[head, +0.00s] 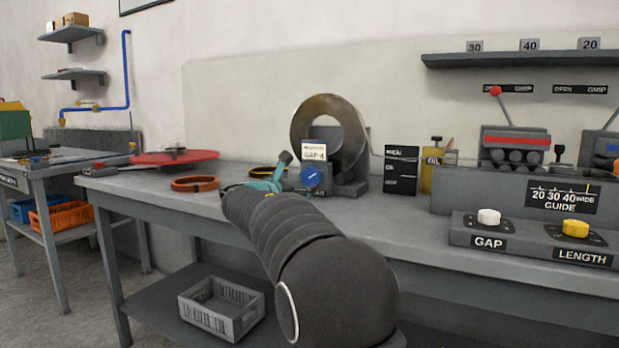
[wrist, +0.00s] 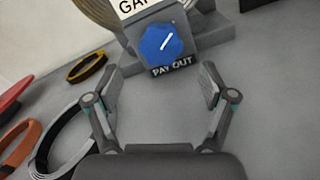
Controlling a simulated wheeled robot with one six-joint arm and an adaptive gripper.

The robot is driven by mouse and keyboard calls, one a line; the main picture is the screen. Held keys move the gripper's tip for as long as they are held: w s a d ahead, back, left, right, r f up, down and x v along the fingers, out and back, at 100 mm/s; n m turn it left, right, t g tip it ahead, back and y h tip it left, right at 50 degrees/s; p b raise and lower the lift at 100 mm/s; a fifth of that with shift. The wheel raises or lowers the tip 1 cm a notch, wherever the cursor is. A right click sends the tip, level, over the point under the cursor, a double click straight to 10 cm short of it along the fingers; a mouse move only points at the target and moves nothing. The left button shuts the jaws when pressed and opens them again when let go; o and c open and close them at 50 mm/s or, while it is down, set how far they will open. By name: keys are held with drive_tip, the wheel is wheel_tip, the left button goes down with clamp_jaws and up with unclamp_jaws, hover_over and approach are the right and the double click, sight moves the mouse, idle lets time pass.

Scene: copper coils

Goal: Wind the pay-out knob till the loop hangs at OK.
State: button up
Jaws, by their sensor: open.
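The blue pay-out knob (head: 311,177) is on a small grey box in front of the upright copper coil (head: 312,107). In the wrist view the knob (wrist: 158,46) has a white pointer line slanting up to the right, above a PAY OUT label (wrist: 171,66). My gripper (wrist: 152,92) is open and empty, its fingers apart below the knob and not touching it. In the head view my arm partly hides the gripper. A black board (head: 402,170) with white markings stands right of the coil; its lettering is too small to read surely. I cannot make out where the loop hangs.
A yellow OIL can (head: 433,172) stands right of the board. Further right are the GAP knob (head: 489,216) and LENGTH knob (head: 575,228). An orange ring (head: 195,184) and red disc (head: 174,157) lie left.

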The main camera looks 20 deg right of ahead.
sight(309, 178)
drive_tip(key=x, duration=0.7)
drive_tip(key=shift+p, duration=0.4)
drive_tip(key=shift+c, duration=0.2)
drive_tip(key=c, duration=1.1)
